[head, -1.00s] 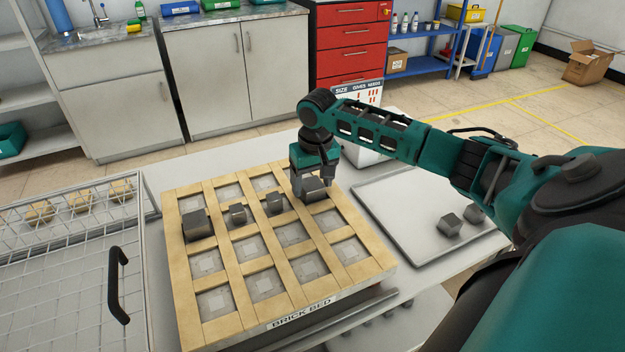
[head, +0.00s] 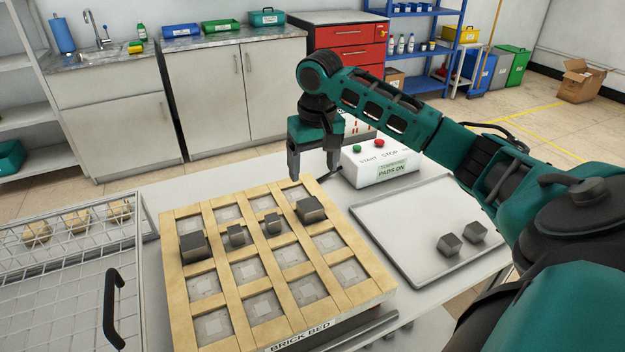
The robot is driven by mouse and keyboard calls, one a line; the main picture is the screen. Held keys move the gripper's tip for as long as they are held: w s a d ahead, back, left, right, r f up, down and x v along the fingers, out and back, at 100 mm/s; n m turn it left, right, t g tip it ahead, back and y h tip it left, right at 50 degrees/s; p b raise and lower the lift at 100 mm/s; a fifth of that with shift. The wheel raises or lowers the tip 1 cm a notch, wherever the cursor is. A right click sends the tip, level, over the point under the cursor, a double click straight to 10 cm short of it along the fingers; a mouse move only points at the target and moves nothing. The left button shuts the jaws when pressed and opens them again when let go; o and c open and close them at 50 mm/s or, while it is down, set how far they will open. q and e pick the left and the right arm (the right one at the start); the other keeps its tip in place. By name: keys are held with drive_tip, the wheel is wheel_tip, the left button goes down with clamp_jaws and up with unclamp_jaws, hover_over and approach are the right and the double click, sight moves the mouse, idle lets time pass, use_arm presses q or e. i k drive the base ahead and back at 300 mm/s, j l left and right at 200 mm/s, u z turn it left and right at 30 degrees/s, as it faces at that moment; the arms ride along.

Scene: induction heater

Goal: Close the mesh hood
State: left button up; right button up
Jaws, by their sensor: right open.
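The mesh hood (head: 72,265) is a white wire frame at the left with a black handle (head: 110,308) on its right side. It lies beside the brick bed (head: 175,300), a wooden grid with square pads. A row of metal blocks sits on the bed, among them a large dark block (head: 193,246) at the left and another block (head: 311,209) at the right. My right gripper (head: 314,176) is open and empty, above the far right part of the bed, pointing down and apart from the block. My left gripper is not in view.
A grey tray (head: 400,215) with two metal blocks (head: 450,244) lies right of the bed. Behind it stands a white control box (head: 383,165) with green and red buttons. Several tan pieces (head: 78,220) show through the mesh. My right arm spans the right side.

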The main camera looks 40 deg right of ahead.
sight(112, 277)
drive_tip(key=k, duration=1)
